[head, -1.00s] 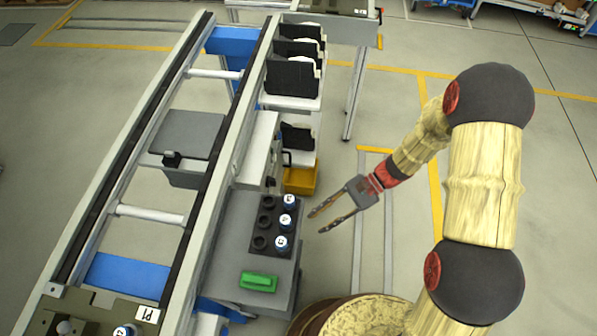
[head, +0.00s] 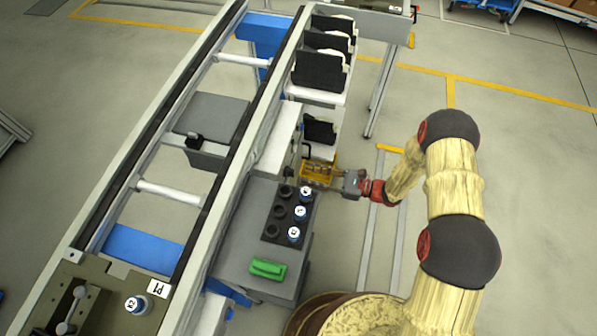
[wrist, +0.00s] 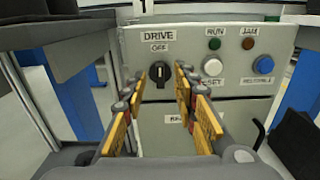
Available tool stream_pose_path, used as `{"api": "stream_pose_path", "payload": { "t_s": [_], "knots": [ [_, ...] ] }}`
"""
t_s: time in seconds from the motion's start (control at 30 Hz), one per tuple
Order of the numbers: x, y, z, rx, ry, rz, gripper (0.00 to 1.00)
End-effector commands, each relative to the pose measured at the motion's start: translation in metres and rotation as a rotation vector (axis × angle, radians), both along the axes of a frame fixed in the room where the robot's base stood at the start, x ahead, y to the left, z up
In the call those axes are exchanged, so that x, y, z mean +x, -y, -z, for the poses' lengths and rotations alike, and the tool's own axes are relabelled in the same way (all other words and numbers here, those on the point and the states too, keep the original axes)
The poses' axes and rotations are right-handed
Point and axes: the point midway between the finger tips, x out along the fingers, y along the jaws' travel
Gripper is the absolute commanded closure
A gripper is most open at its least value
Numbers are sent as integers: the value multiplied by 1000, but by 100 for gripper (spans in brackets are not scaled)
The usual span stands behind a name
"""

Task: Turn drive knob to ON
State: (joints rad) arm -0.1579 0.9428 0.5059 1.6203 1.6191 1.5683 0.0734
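The drive knob (wrist: 160,73) is a black rotary knob on a light grey panel (wrist: 200,55). Its mark points up to the OFF label, under the DRIVE label. My gripper (wrist: 160,88) is open and empty in the wrist view. Its yellow-orange fingers point at the panel, with the knob showing between their tips. A gap to the knob seems to remain, but its size is hard to judge. The knob cannot be made out there.
The panel also has a green RUN lamp (wrist: 214,44), a JAM lamp (wrist: 248,43), a white RESET button (wrist: 212,67) and a blue button (wrist: 263,65). A grey stand with a green block (head: 268,268) and several capped cylinders (head: 300,212) is near my gripper.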

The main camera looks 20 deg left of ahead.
Motion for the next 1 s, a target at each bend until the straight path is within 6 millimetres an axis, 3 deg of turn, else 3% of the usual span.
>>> {"api": "stream_pose_path", "payload": {
  "t_s": [0.1, 0.33, 0.67, 1.0],
  "knots": [
    [-3, -20, 1, 0, 1, -4, 71],
    [-5, -42, 0, -1, 2, -2, 71],
    [-5, -46, 0, -1, 1, -1, 71],
    [-5, -46, 0, -1, 1, -1, 90]
  ]
}}
